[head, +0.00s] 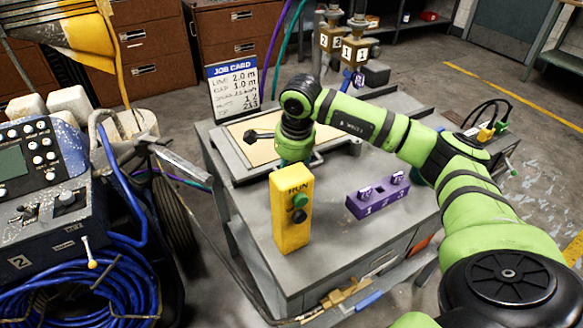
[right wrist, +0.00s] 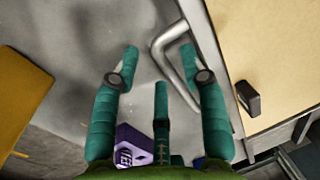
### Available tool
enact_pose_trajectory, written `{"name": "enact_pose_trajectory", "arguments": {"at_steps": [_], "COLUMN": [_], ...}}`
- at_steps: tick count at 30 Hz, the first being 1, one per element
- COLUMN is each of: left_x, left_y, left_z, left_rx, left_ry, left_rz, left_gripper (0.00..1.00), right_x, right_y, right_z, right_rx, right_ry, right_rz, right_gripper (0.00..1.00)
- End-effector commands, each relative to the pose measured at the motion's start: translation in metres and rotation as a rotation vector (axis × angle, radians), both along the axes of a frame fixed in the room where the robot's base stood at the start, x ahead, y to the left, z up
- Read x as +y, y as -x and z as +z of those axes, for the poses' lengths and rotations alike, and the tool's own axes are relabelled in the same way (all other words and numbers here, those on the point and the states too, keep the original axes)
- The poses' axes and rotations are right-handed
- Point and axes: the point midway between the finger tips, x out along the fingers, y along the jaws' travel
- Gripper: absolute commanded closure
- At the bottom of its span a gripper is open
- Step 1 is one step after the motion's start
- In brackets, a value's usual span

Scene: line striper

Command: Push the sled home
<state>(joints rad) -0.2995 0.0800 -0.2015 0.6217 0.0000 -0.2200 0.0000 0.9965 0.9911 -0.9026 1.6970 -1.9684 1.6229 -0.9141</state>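The sled seems to be the metal-framed tray with a tan panel (head: 252,153) on the grey bench; I cannot tell its travel from these views. The panel also fills the upper right of the right wrist view (right wrist: 270,45). A bent metal bar handle (right wrist: 164,40) sticks out from its edge there. My right gripper (right wrist: 160,62) is open above the bench, its fingertips spread on either side of part of the handle; contact is unclear. In the head view, my right wrist points down at the tray's near right side, and its fingers are hidden. My left gripper is out of view.
A yellow RUN box (head: 291,215) with buttons stands at the bench front. A purple numbered block (head: 378,197) sits right of it. A job card (head: 233,88) stands behind the tray. The striper machine (head: 50,165) with blue hose is at left.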

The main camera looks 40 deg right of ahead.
Motion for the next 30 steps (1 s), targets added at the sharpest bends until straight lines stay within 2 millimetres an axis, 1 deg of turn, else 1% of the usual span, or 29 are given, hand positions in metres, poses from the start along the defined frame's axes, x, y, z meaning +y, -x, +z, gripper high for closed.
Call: {"name": "enact_pose_trajectory", "arguments": {"at_steps": [5,8,11,18,21,25,30], "left_x": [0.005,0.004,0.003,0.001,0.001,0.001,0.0], "left_y": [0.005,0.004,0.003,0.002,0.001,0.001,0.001], "left_z": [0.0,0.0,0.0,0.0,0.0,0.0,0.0], "left_rx": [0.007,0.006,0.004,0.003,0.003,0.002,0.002], "left_ry": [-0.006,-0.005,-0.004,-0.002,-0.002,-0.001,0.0], "left_rz": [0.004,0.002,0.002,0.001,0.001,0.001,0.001], "left_gripper": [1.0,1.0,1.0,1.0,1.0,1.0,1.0], "right_x": [-0.001,-0.001,-0.001,0.001,0.002,0.003,0.003], "right_y": [0.0,0.001,0.004,0.013,0.017,0.02,0.022], "right_z": [0.001,0.01,0.026,0.077,0.095,0.11,0.118], "right_rx": [0.0,-0.002,-0.005,-0.005,-0.004,-0.003,0.0], "right_ry": [0.002,0.002,0.003,0.001,0.002,0.001,0.001], "right_rz": [-0.002,-0.002,-0.003,-0.001,0.0,0.001,0.001], "right_gripper": [0.57,0.57,0.57,0.57,0.57,0.57,0.57]}}
